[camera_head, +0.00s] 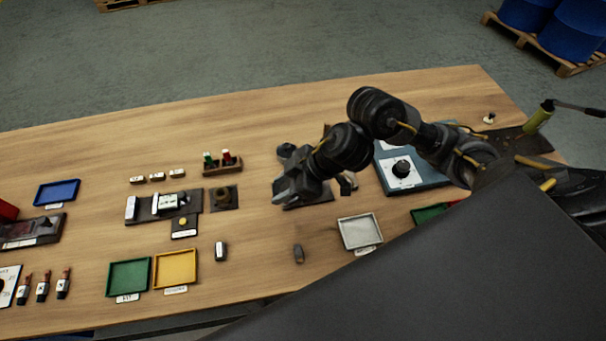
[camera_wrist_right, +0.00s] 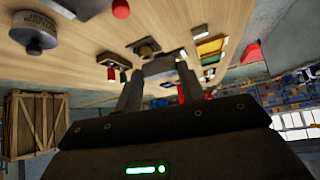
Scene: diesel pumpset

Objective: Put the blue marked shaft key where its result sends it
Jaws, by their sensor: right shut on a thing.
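A green tray (camera_head: 110,278) and a yellow tray (camera_head: 195,268) stand side by side at front left, with labels. A grey tray (camera_head: 343,234) stands to the right. My left gripper is out of view.
A dark gauge fixture (camera_head: 160,207) stands behind the trays, near a wooden rack (camera_head: 224,168). A panel with a black knob (camera_head: 402,170) is right of my gripper. The back left table is bare.

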